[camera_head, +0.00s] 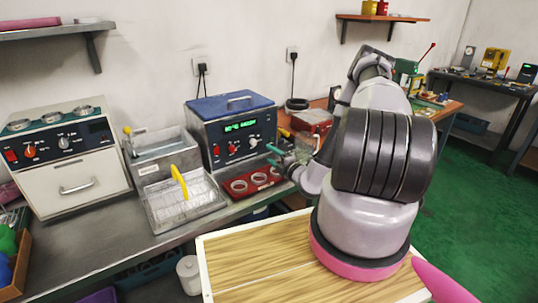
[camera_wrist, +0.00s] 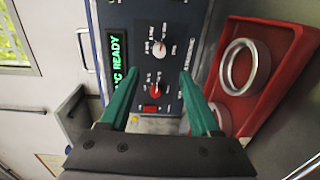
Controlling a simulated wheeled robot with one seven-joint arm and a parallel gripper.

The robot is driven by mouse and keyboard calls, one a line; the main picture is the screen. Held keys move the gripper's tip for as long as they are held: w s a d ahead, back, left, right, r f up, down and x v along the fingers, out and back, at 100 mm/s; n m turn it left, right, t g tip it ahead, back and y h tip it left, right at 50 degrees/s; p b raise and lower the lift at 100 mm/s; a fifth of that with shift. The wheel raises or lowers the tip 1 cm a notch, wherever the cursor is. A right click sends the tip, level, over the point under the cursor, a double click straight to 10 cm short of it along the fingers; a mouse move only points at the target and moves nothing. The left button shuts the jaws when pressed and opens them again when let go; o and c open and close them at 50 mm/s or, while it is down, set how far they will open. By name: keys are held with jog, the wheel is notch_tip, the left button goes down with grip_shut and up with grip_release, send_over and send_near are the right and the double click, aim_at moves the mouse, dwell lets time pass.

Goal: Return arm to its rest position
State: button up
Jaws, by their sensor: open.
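My gripper (camera_head: 281,157) is open, with green fingers, and nothing shows between them. It hangs in front of the blue-lidded machine and over the red tray. In the wrist view my gripper (camera_wrist: 160,100) faces the machine's control panel, with a lit green display reading READY. My arm reaches from the wooden-topped surface toward the bench. The red tray (camera_head: 231,198) on the bench holds several metal rings, one of them the ring (camera_head: 239,185). The wrist view shows a ring (camera_wrist: 262,65) lying in the red tray (camera_wrist: 300,50).
The blue-lidded machine (camera_head: 233,133) stands behind the tray. A clear basket with a yellow handle (camera_head: 180,182) and a metal basin (camera_head: 160,150) stand left of it. A white machine with knobs (camera_head: 70,165) is at the far left. A red box (camera_head: 312,121) sits right of the machine.

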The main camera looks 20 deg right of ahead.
dwell(0.3)
jog(key=s+a+r+n+g+y, duration=0.1)
jog(key=a+r+n+g+y, duration=0.4)
jog(key=r+n, duration=0.45)
jog(key=s+a+r+n+g+y, duration=0.25)
jog(key=a+r+n+y, duration=0.35)
jog(key=r+n, duration=0.4)
jog(key=s+a+r+n+g+h, duration=0.3)
jog(key=s+a+r+n+g, duration=0.2)
jog(key=s+r+n+g, duration=0.55)
jog(key=s+d+r+n+t+h, duration=0.4)
jog(key=s+d+r+n+h, duration=0.1)
jog(key=s+r+n, duration=0.1)
jog(key=s+d+r+n+t+h, duration=0.4)
jog(key=s+r+n, duration=0.3)
jog(key=n, duration=0.3)
jog(key=shift+s+d+r+n+h, duration=0.2)
jog(key=shift+d+r+n+h, duration=0.25)
jog(key=shift+r+h, duration=0.4)
